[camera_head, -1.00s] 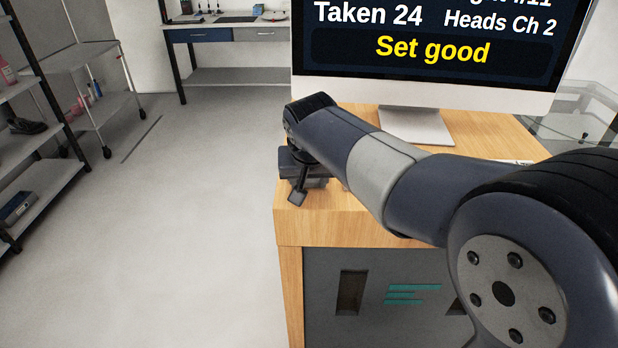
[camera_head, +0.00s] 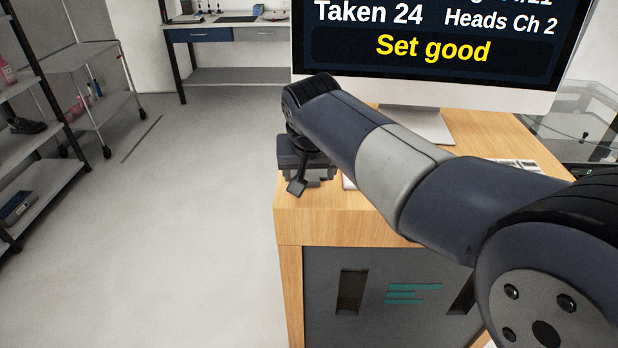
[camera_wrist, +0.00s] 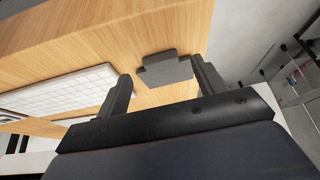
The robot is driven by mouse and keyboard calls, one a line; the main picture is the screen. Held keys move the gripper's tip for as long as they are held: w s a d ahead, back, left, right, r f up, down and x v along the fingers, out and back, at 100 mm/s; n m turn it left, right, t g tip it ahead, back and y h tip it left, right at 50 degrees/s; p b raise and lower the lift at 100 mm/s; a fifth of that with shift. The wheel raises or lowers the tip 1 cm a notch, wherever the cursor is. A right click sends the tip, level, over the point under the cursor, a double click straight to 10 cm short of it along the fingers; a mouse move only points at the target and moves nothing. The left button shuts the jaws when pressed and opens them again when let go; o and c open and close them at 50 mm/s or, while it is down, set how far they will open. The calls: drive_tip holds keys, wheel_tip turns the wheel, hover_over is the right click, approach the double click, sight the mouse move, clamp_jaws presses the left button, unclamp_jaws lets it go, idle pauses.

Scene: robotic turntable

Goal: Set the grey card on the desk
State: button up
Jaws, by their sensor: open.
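The grey card (camera_wrist: 166,70), a small flat stepped shape, lies on the wooden desk (camera_wrist: 150,30) near its edge in the wrist view. My gripper (camera_wrist: 161,73) is open, with one finger on each side of the card in the picture and no grip on it. In the head view, my gripper (camera_head: 307,178) is over the near left corner of the desk (camera_head: 300,222). The card cannot be made out there, behind my gripper and arm.
A white keyboard (camera_wrist: 68,94) lies on the desk to the left in the wrist view. A large monitor (camera_head: 425,88) stands at the back of the desk. Open floor (camera_head: 190,230) lies left of the desk, with shelves (camera_head: 40,190) beyond.

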sight(309, 185)
drive_tip(key=v, duration=0.8)
drive_tip(key=shift+r, duration=0.35)
drive_tip(key=shift+s+f, duration=0.1)
drive_tip(key=x, duration=1.2)
drive_tip(key=shift+f, duration=0.45)
wheel_tip(309, 185, up, 3)
drive_tip(key=shift+r, duration=0.8)
